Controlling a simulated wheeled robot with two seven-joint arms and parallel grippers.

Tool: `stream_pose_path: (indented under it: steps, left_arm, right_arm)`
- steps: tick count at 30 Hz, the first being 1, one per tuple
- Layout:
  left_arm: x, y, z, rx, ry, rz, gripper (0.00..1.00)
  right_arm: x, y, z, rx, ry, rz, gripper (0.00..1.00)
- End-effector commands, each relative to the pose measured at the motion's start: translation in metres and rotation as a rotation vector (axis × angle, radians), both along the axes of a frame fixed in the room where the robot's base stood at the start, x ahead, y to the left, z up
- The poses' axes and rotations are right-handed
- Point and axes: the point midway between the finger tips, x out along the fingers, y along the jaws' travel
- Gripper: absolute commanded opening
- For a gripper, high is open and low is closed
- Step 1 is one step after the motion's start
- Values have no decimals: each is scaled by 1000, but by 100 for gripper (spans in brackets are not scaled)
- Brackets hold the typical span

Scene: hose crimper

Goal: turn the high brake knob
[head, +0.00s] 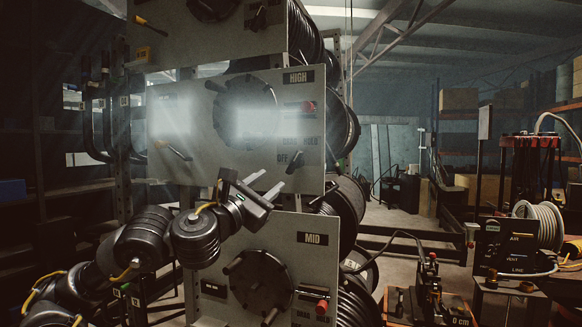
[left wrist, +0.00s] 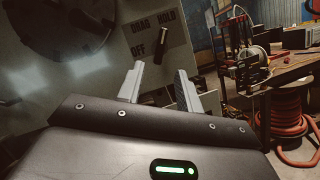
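The high brake knob (head: 296,160) is a small black knob on the upper grey panel marked HIGH, next to the lettering OFF, DRAG and HOLD. In the left wrist view the knob (left wrist: 163,40) is black with a pale mark and stands tilted beside these words. My left gripper (head: 274,178) is just below and left of the knob in the head view. Its two pale fingers (left wrist: 160,70) are open and apart, with nothing between them. The knob appears beyond the fingertips, apart from them. My right gripper is not in view.
The MID panel (head: 318,262) is below. Black hose reels (head: 344,125) bulge behind the panels' right edge. A bench with a hose coil (head: 540,225) stands at right.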

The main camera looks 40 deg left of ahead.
Motion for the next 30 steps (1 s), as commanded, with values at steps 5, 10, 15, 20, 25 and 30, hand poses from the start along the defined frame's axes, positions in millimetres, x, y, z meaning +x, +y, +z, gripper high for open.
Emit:
stream_pose_path:
  steps: [5,10,15,20,25,30]
  left_arm:
    - [24,3,8,-9,0,-4,35]
    - [55,7,20,-9,1,-4,35]
    - [80,10,30,-8,0,-3,35]
    - [93,12,33,-6,1,-2,35]
    - [98,12,34,-4,0,-2,35]
    - [98,12,34,-4,0,-2,35]
  right_arm:
    - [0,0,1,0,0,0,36]
    - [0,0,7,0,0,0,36]
    - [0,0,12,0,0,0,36]
    - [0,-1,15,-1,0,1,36]
    - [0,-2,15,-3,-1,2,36]
    - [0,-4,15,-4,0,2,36]
